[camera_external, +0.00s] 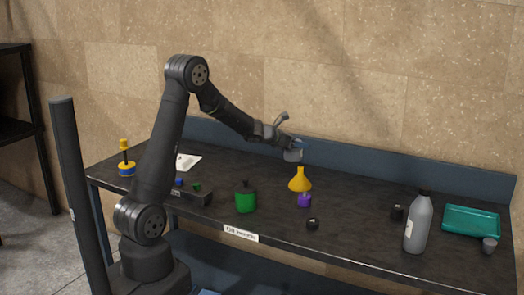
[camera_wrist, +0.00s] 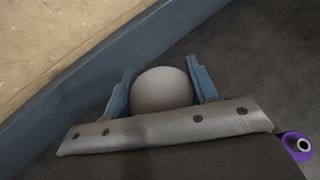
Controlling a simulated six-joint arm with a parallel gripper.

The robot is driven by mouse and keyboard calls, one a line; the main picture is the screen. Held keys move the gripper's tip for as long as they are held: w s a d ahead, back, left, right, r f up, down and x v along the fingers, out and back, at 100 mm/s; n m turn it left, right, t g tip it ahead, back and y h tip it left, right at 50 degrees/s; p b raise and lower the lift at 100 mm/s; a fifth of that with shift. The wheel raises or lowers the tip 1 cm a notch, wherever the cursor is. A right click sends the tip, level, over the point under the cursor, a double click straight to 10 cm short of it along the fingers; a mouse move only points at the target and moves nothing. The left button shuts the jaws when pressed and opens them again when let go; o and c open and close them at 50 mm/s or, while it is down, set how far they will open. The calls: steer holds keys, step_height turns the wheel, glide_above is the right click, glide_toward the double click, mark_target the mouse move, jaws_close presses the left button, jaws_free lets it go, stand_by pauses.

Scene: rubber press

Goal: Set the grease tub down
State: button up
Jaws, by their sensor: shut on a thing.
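The grease tub (camera_wrist: 163,88) is a grey, rounded thing held between the two blue fingers of my gripper (camera_wrist: 162,88) in the wrist view. In the external view the tub (camera_external: 293,156) shows as a small grey shape under my gripper (camera_external: 291,146), toward the back of the dark bench (camera_external: 350,190). My gripper is shut on it, with one finger on each side. The tub appears to be above the bench top; the exact gap under it cannot be told. Its lower part is hidden in the wrist view.
A yellow funnel (camera_external: 300,180) and a purple container (camera_external: 304,200) stand in front of the tub. A green can (camera_external: 245,198) is left of them. A grey bottle (camera_external: 417,225) and teal tray (camera_external: 470,221) stand right. A blue back rail (camera_external: 350,163) borders the bench.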

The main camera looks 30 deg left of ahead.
steer(key=s+d+r, duration=0.2)
steer(key=d+r, duration=0.1)
steer(key=d, duration=1.2)
steer(key=s+d+r, duration=0.2)
steer(key=d+r, duration=0.1)
steer(key=d, duration=1.1)
steer(key=s+d+r+m+g+h, duration=0.1)
steer(key=s+d+r, duration=0.2)
steer(key=s+d, duration=0.6)
steer(key=s+d+r, duration=0.4)
steer(key=s+d, duration=0.1)
steer(key=d, duration=0.8)
steer(key=s+d+f+m+h, duration=0.1)
steer(key=s+d, duration=0.7)
steer(key=s, duration=0.3)
steer(key=s+d+f+n+t+y, duration=0.2)
steer(key=s+d+f+n+y, duration=0.2)
steer(key=s+f, duration=0.45)
steer(key=shift+w+d+f, duration=0.2)
steer(key=shift+w+f, duration=6.25)
steer(key=shift+w, duration=0.05)
steer(key=shift+f, duration=0.1)
